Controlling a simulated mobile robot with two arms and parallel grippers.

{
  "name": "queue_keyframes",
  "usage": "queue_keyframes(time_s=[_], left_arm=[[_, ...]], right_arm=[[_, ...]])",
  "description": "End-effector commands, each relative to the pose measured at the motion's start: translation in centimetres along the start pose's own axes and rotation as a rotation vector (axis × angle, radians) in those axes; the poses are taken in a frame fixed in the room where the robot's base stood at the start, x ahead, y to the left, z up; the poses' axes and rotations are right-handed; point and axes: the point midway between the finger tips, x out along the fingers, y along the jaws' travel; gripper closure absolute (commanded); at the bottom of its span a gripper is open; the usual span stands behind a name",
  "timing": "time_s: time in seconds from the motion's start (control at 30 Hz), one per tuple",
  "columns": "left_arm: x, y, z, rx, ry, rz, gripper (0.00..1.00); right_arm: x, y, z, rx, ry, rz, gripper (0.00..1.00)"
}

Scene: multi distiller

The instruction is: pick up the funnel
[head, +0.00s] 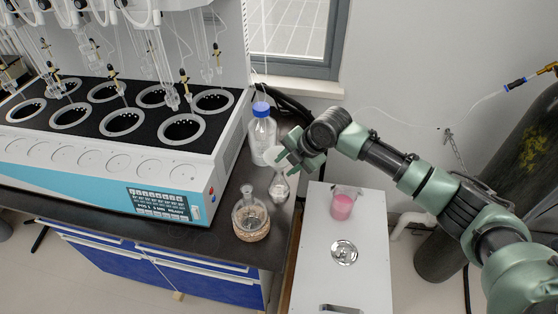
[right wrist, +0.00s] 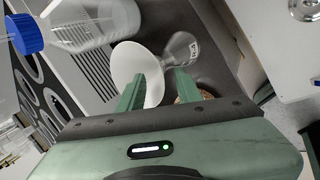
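The white funnel (right wrist: 132,62) shows as a pale round mouth in the right wrist view, next to the neck of a clear glass flask (right wrist: 182,50). In the head view the funnel (head: 273,156) sits at the top of that flask (head: 279,187), partly hidden by my right gripper (head: 297,150). In the right wrist view my right gripper (right wrist: 160,77) is open, and its left finger overlaps the funnel's rim. The right finger is just beyond the rim's right side. I cannot tell whether either finger touches the funnel. My left gripper is in neither view.
A blue-capped bottle (head: 262,132) stands close behind the funnel. A round flask (head: 250,216) stands in front on the dark bench. The distiller (head: 110,165) fills the left. A white cart (head: 345,280) at right carries a beaker of pink liquid (head: 342,206).

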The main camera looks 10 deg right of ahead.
Motion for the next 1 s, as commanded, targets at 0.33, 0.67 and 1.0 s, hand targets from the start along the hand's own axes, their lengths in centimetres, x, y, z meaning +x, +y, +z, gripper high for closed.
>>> queue_keyframes(time_s=[0.33,0.67,1.0], left_arm=[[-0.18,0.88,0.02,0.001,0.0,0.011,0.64],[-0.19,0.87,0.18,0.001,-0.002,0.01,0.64],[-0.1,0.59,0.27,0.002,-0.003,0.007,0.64]], right_arm=[[0.94,-0.04,0.0,-0.001,-0.001,0.001,0.68],[0.92,-0.04,-0.01,-0.001,-0.001,0.001,1.0],[0.67,0.15,-0.01,-0.001,-0.001,0.002,1.0]])
